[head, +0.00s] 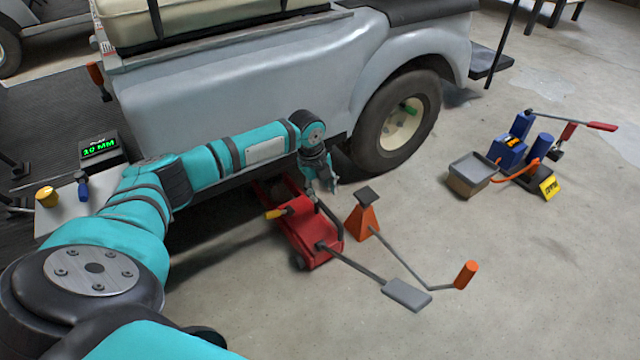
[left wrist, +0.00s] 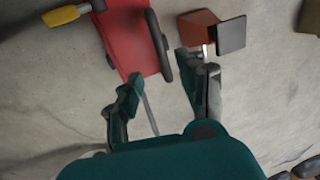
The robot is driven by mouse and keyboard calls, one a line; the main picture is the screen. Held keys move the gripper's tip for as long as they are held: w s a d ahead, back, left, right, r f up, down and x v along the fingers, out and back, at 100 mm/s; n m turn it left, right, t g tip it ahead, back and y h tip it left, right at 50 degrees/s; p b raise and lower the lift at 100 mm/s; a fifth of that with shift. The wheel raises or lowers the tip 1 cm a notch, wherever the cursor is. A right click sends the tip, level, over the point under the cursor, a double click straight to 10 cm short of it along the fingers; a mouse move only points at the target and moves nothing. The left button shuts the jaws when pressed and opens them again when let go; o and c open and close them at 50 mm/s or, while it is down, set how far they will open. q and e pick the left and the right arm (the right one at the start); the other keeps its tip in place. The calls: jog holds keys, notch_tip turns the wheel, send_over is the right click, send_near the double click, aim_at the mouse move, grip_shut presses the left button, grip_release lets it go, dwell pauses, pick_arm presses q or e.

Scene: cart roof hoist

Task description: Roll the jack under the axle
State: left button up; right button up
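The red jack (head: 312,250) stands on the floor beside the cart, its far end in the shadow at the cart's lower edge. It has a yellow grip (head: 276,213) and a rod ending in a grey plate (head: 406,293). The jack (left wrist: 128,38) also shows in the left wrist view. The cart (head: 240,85) is pale grey-blue; I cannot see the axle. My left gripper (head: 322,186) is just above the jack, near the rear wheel (head: 398,122). In the left wrist view its fingers (left wrist: 168,88) are apart, with no jack part clearly between them. My right gripper is not in view.
An orange stand (head: 363,217) with a dark top is close to the jack's right side. A bent rod with an orange grip (head: 466,274) lies near it. Blue equipment (head: 510,150) and a grey box (head: 468,173) are farther right.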

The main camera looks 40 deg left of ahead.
pick_arm(q)
jog(key=shift+s+a+r, duration=0.1)
jog(key=shift+s+r, duration=0.05)
jog(key=shift+r, duration=0.5)
jog(key=shift+s+r, duration=0.1)
jog(key=shift+r, duration=0.5)
